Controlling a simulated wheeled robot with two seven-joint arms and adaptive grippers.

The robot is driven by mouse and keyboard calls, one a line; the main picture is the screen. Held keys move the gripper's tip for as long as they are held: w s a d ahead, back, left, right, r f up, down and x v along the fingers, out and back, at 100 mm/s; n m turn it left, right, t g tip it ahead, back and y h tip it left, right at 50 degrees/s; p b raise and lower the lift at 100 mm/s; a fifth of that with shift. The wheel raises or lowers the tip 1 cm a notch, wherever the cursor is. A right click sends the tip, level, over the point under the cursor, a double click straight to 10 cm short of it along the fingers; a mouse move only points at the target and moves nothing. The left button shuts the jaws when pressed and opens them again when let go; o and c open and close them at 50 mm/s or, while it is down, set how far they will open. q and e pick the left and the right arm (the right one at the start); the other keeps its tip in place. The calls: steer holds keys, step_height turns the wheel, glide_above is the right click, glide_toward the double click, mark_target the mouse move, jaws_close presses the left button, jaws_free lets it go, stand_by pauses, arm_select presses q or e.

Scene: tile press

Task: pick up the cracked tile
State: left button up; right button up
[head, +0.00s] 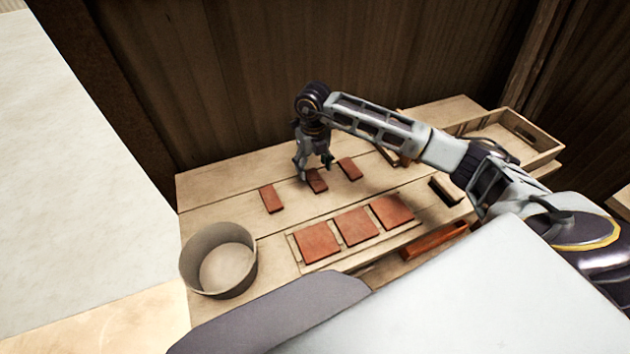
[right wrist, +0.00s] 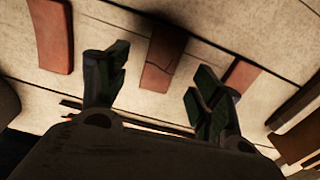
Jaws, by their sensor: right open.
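Three small reddish tiles lie in a loose row on the wooden table: a left one (head: 272,199), a middle one (head: 317,184) and a right one (head: 350,168). My right gripper (head: 315,174) is open, pointing down over the middle tile. In the right wrist view its fingers (right wrist: 158,95) stand apart, with the middle tile (right wrist: 162,55) showing between and beyond them. The left tile (right wrist: 52,35) looks plain there. My left gripper is not in view.
Three larger square tiles (head: 356,226) sit in a pale wooden frame (head: 291,248) in front. A round grey bin (head: 190,265) stands at the left. A wooden tray (head: 545,143) is at the far right, and an orange-handled tool (head: 435,241) lies near the front edge.

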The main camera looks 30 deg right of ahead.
mark_target(315, 179)
steer(key=shift+s+d+f, duration=0.1)
steer(key=shift+s+f, duration=0.1)
steer(key=shift+f, duration=0.55)
steer(key=shift+f+p, duration=0.3)
steer(key=shift+f, duration=1.25)
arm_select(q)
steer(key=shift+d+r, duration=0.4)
arm_select(e)
steer(key=shift+f, duration=0.1)
steer(key=c, duration=0.9)
steer(key=shift+c, duration=1.2)
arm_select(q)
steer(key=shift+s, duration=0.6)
